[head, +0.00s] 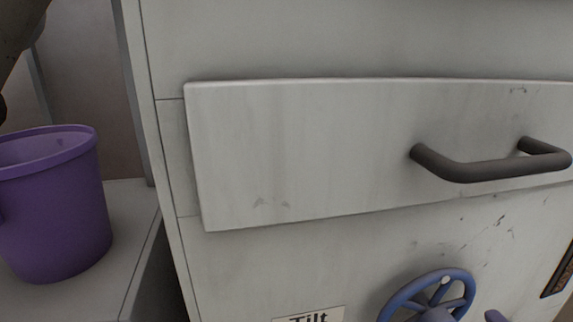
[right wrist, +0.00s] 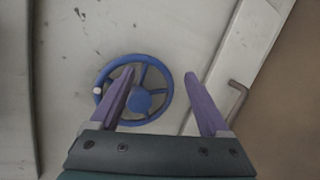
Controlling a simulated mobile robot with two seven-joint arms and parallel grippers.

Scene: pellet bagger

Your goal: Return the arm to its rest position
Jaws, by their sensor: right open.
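My right gripper (right wrist: 160,74) shows in the right wrist view with its two purple fingers spread apart and nothing between them. A blue handwheel (right wrist: 141,101) on the pale machine front lies beyond the fingers, and the left finger overlaps it in the picture. I cannot tell whether they touch. In the head view the handwheel (head: 432,296) is at the bottom edge, partly cut off, with a small purple tip just right of it that looks like part of my right gripper. My left gripper is not in view; only a dark arm part shows at the top left.
A pale drawer (head: 300,150) with a dark bar handle (head: 470,170) stands slightly proud of the machine front. A purple bucket (head: 55,215) sits on a grey ledge (head: 135,230) at left. A label reading "Tilt" (head: 308,316) is at the bottom.

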